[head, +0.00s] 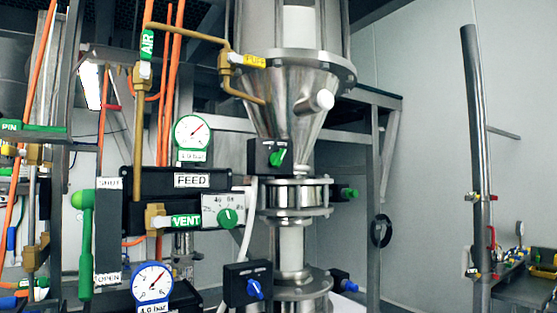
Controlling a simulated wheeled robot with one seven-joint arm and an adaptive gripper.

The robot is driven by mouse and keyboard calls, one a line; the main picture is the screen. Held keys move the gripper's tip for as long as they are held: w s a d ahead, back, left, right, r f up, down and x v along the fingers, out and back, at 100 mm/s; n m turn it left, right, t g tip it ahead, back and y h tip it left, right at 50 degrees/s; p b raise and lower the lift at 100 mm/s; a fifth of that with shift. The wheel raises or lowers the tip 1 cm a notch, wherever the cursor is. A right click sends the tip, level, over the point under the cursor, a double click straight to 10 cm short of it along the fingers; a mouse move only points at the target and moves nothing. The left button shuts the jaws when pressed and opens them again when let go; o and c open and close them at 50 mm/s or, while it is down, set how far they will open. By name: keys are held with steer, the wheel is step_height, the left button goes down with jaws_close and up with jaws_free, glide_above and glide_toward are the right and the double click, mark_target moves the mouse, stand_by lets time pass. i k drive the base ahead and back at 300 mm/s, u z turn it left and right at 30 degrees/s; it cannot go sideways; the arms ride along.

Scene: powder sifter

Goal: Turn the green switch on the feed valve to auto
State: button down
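A black switch box (256,148) with a green switch (278,157) is at the middle, in front of the lower end of the steel cone. The green switch is tilted, its upper end leaning right; the box's small lettering is too small to read. To its left a black unit carries a white FEED label (192,181). A round green knob (228,217) sits on a white dial plate just below right of that label. My gripper is not in view, so its position relative to the switch cannot be seen.
A similar black box with a blue switch (255,290) is below. A green lever (87,240) stands at left between SHUT and OPEN labels. Gauges (193,132), brass pipes (139,150) and orange hoses crowd the left. A white hose (247,222) runs between the boxes. A steel pole (476,150) stands right.

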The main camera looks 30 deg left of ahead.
mark_target(276, 159)
steer(key=z, duration=1.25)
steer(key=k, duration=1.15)
steer(key=u, duration=1.5)
